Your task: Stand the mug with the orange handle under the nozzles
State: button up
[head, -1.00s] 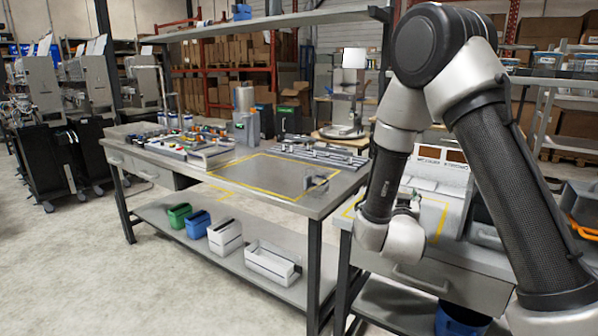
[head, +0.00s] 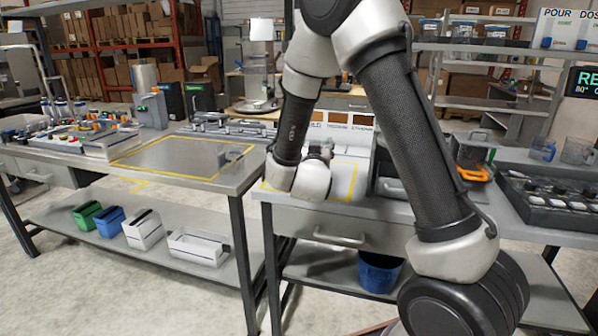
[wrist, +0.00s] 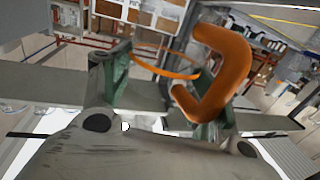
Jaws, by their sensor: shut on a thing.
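The mug's thick orange handle (wrist: 222,75) fills the upper right of the wrist view, and a thin orange rim curves to its left. The mug's body is hard to make out. My gripper (wrist: 160,95) has its green-grey fingers on either side of the mug and is shut on it. In the head view my gripper (head: 322,150) is mostly hidden behind my wrist, above the right bench, and the held mug cannot be made out there. I cannot pick out the nozzles; my arm covers part of a grey unit (head: 388,180) on that bench.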

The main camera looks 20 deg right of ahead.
jog(key=r+h, duration=0.1)
jog(key=w+d+r+m+g, duration=0.1)
jog(key=w+r+m+h, duration=0.1)
jog(key=shift+w+d+r+h, duration=0.2)
jog(key=shift+d+r+h, duration=0.05)
jog(key=shift+r+h, duration=0.05)
jog(key=shift+g+h, duration=0.3)
jog(key=shift+g, duration=0.1)
notch_tip(320, 180, down, 6)
jog(key=shift+w+f, duration=0.1)
jog(key=shift+f, duration=2.35)
jog(key=shift+f, duration=0.1)
jog(key=o, duration=1.3)
jog(key=shift+c, duration=0.2)
